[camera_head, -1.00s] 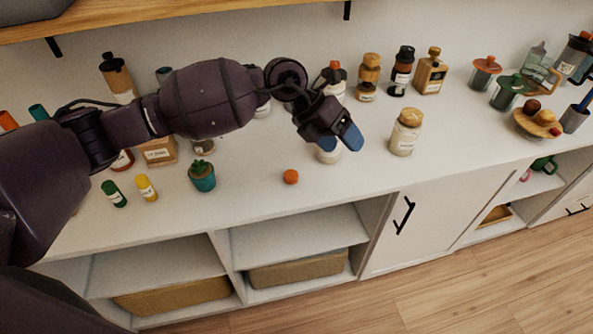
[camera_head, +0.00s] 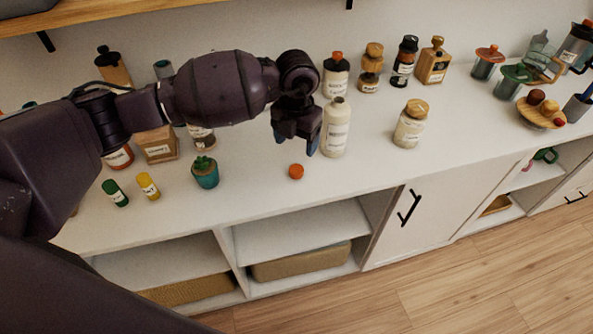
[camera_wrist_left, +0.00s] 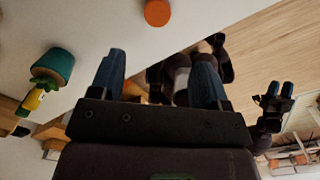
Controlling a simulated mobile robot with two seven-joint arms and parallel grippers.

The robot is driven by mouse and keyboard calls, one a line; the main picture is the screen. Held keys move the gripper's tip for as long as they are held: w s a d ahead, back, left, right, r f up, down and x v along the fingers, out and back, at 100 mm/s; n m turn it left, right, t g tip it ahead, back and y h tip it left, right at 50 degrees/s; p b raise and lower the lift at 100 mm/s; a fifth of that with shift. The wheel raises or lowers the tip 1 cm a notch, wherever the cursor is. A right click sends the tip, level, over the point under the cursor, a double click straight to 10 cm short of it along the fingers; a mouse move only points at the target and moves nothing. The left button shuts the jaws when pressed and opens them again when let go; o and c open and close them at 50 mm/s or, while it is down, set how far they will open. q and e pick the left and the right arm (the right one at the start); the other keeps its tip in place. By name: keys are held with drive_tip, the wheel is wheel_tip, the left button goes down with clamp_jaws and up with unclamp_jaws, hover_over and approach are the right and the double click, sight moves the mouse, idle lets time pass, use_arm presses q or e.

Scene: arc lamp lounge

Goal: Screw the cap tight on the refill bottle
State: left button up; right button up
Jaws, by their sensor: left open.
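The white refill bottle (camera_head: 335,132) stands upright on the white cabinet top, its narrow neck bare. A small orange cap (camera_head: 296,171) lies on the surface in front of it, near the edge; the left wrist view also shows the cap (camera_wrist_left: 158,12). My left gripper (camera_head: 295,146) points down, open and empty, just left of the bottle and above and behind the cap. Its blue fingers are spread in the left wrist view (camera_wrist_left: 158,55). What looks like my right gripper (camera_wrist_left: 279,90) shows small there; its jaw state is unclear.
A cork-topped jar (camera_head: 410,124) stands to the right. An orange-topped bottle (camera_head: 336,76) and other bottles line the back. The front strip right of the cap is clear.

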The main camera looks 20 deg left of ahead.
use_arm(q)
drive_tip(key=shift+f, duration=0.1)
hover_over(296, 169)
drive_tip(key=f, duration=0.5)
drive_tip(key=shift+s+d+b, duration=0.15)
drive_tip(key=shift+s+b, duration=0.25)
drive_tip(key=shift+f, duration=0.2)
drive_tip(key=f, duration=0.3)
drive_tip(key=f+b, duration=0.1)
drive_tip(key=shift+w+f, duration=0.4)
drive_tip(key=shift+f, duration=0.25)
